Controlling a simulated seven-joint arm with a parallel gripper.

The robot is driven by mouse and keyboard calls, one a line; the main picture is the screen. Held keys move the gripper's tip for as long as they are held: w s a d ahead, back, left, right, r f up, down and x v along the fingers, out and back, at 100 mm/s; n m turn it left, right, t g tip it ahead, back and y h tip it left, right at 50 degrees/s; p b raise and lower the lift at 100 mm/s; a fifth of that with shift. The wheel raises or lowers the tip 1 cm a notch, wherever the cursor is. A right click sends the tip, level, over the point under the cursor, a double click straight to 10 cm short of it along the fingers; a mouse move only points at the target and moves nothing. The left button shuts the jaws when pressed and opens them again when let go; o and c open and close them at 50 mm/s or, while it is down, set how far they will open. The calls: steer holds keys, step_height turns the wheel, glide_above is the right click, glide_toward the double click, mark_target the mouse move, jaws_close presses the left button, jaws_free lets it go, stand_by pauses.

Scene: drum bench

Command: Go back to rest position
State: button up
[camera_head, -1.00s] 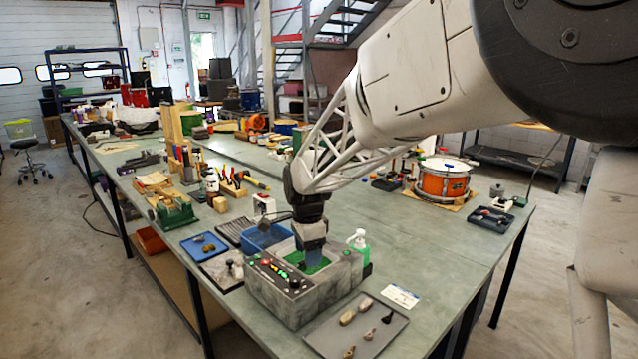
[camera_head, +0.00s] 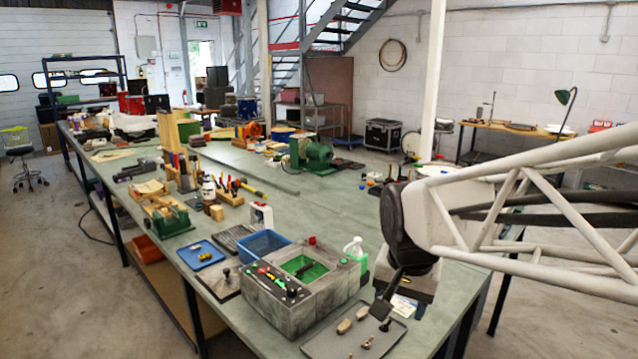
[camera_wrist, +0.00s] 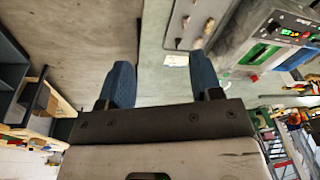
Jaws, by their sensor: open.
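My gripper (camera_head: 382,307) hangs at the right of the bench in the head view, above the front right edge near the grey tray. In the wrist view my gripper (camera_wrist: 160,88) shows two blue fingers wide apart with nothing between them. Beyond the fingers are the floor and the edge of the bench (camera_wrist: 150,60).
A grey machine box (camera_head: 290,310) with a green well (camera_head: 310,268) stands at the bench front, a green bottle (camera_head: 355,252) beside it. A grey tray (camera_head: 392,344) with small parts lies to its right. A blue bin (camera_head: 262,244) and a green motor (camera_head: 313,154) stand behind.

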steer(key=s+d+f+n, duration=0.1)
steer(key=s+d+n, duration=0.1)
steer(key=s, duration=0.4)
steer(key=s+d+f+n, duration=0.1)
steer(key=s+d+n, duration=0.1)
steer(key=s, duration=0.5)
steer(key=shift+d+f+n+t, duration=0.2)
steer(key=shift+d+n+t, duration=0.1)
steer(key=shift+d+t, duration=0.1)
steer(key=shift+c, duration=0.2)
stand_by(1.1)
